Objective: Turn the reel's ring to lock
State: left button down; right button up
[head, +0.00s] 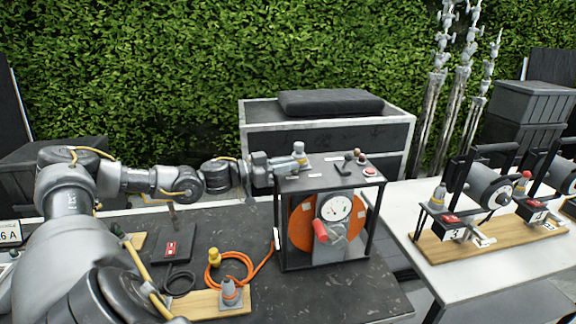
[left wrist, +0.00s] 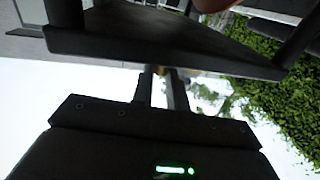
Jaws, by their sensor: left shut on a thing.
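The cable reel stands on the dark table, an orange drum (head: 301,228) inside a black frame (head: 372,228). On the left of its top plate is a small upright grey fitting with a yellow band, the reel's ring (head: 299,152). My left gripper (head: 288,163) reaches in level from the left and is shut on the ring. Its fingers (left wrist: 163,88) also show in the left wrist view, passing behind the dark top plate (left wrist: 165,45); a bit of yellow shows between them, and the rest of the grip is hidden. My right gripper is not in view.
An orange cable (head: 240,260), a yellow plug (head: 213,257) and a grey fitting (head: 230,293) lie left. A white table (head: 430,215) with more reels (head: 490,187) stands right.

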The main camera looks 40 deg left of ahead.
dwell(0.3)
pick_arm(q)
jog(key=c, duration=1.7)
grip_release()
jog(key=shift+o, duration=0.3)
jog(key=shift+s+a+f+b, duration=0.15)
jog(key=shift+s+a+b, duration=0.1)
jog(key=shift+s+b, duration=0.1)
jog(key=b+v, duration=0.3)
jog(key=v, duration=0.7)
jog(key=shift+b, duration=0.4)
